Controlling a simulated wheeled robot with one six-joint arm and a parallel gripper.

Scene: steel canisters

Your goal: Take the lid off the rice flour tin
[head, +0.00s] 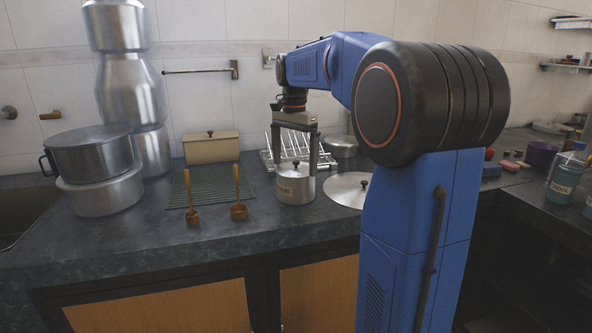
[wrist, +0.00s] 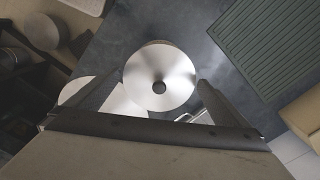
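A steel tin (head: 296,190) with a small label stands upright on the dark counter; the label is too small to read with certainty. My gripper (head: 296,158) points down over the tin and is open. Nothing is held.
A flat lid with a knob (head: 350,193) lies right of the tin, close to my arm. A wire rack (head: 284,147) stands behind it.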

